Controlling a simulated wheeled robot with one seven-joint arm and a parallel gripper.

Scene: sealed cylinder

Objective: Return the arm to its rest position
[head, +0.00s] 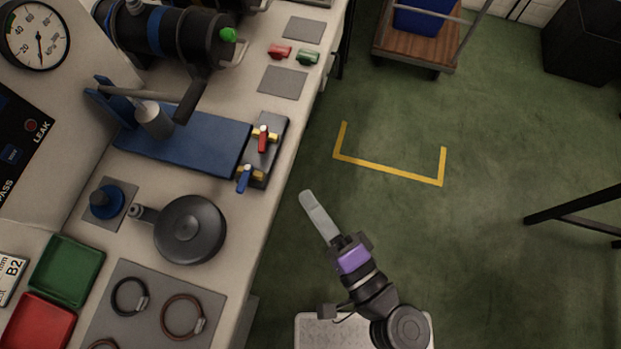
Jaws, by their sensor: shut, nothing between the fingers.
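My gripper (319,215) has long pale grey fingers lying together, with nothing between them. It is at the end of my arm, past a purple band. It hangs over the green floor to the right of the bench (262,215), apart from the bench edge and touching nothing. The arm is bent, and its lower links show at the bottom of the picture.
On the bench are a blue fixture plate (200,142), a valve block with red and blue handles (264,150), a dark round part (190,230), green (67,270) and red trays (38,322), and rings. A cart (418,45) stands at the back. The yellow-marked floor is clear.

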